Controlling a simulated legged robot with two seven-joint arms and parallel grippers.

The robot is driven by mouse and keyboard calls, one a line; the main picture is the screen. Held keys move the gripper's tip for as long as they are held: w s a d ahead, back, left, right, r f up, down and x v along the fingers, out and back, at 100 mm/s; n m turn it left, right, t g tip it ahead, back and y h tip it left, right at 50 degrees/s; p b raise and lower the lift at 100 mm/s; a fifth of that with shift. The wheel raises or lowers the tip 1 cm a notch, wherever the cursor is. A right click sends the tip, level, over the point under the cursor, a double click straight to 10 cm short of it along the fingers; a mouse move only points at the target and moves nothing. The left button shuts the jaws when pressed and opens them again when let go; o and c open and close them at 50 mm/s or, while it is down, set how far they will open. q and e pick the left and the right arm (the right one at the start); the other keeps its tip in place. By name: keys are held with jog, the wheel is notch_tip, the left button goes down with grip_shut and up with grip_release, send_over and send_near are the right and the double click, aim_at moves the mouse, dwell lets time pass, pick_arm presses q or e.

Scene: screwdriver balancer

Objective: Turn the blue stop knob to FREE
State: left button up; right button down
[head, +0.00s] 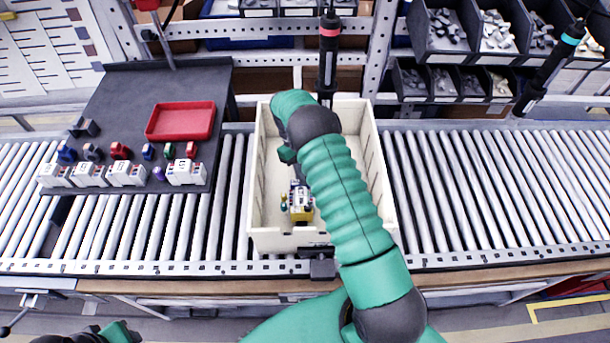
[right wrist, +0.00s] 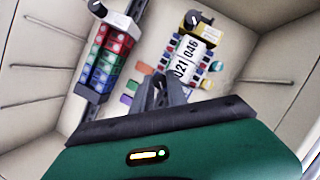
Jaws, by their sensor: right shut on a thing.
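I cannot make out a blue stop knob marked FREE in either view. My right gripper (right wrist: 160,85) reaches down into a cream crate (head: 383,185). It is shut, its fingertips close together on something I cannot identify. In the right wrist view a yellow device (right wrist: 195,38) with white number labels and a black knob lies just beyond the fingertips. To its left stands a red, green and blue block stack (right wrist: 106,58) with a white top and black knob. In the head view my right arm hides the gripper. My left gripper (head: 105,335) is partly visible at the bottom left edge.
The crate stands on a roller conveyor (head: 490,190). A dark board (head: 120,90) at left holds a red tray (head: 181,121) and several white blocks with coloured knobs. A black and red tool (head: 328,55) hangs over the crate's back edge. Parts bins (head: 450,80) are at back right.

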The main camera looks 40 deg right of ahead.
jog(key=shift+s, duration=0.1)
dwell(0.4)
jog(key=c, duration=1.3)
grip_release()
jog(key=shift+r, duration=0.2)
jog(key=p+v, duration=0.4)
jog(key=v, duration=1.2)
jog(key=shift+w+d+p, duration=0.2)
jog(key=shift+w+p, duration=0.05)
jog(key=shift+p, duration=0.1)
jog(key=shift+w, duration=0.1)
